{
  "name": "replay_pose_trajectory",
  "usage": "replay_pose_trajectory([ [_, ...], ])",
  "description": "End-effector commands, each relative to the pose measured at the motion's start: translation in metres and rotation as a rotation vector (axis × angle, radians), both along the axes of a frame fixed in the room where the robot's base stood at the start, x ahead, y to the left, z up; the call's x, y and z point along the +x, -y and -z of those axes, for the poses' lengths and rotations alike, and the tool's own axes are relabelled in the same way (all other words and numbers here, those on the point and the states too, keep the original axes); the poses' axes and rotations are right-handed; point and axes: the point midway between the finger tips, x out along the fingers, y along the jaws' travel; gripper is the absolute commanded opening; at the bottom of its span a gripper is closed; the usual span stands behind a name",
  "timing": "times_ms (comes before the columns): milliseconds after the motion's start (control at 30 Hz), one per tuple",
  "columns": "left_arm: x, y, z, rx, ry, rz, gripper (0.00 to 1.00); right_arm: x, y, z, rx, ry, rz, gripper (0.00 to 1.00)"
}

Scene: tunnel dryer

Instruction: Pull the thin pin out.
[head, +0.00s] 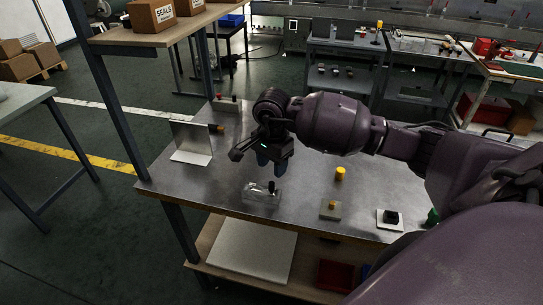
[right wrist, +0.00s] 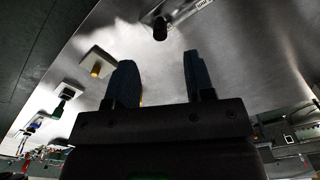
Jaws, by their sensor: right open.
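My right gripper (head: 272,160) is over the steel table, fingers pointing down, open and empty; its two blue-grey fingers stand apart in the right wrist view (right wrist: 161,80). A clear block (head: 260,198) with an upright black peg (head: 271,187) is on the table just in front of the gripper. The black peg shows beyond the fingertips in the right wrist view (right wrist: 160,29). A small grey-beige block (head: 330,213) with a yellow-topped pin (head: 332,204) sits further right, apart from the gripper. I cannot tell for certain which is the thin pin. My left gripper is not in view.
A yellow cylinder (head: 340,173) stands right of the gripper. A white plate with a dark block (head: 391,217) is at the right. A bent pale panel (head: 192,145) stands at the left. A post rises at the table's left edge. Bare table lies between these things.

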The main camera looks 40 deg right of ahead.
Motion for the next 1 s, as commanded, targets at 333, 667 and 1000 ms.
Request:
replay_pose_trajectory([
  [333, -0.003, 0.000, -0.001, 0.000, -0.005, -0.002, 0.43, -0.001, -0.001, 0.055, 0.003, -0.002, 0.002, 0.49],
  [667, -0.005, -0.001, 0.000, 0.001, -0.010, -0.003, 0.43, 0.000, -0.001, 0.079, 0.003, 0.000, 0.002, 0.49],
  [1000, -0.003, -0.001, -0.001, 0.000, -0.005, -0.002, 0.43, 0.000, 0.000, 0.080, 0.002, 0.001, 0.002, 0.41],
])
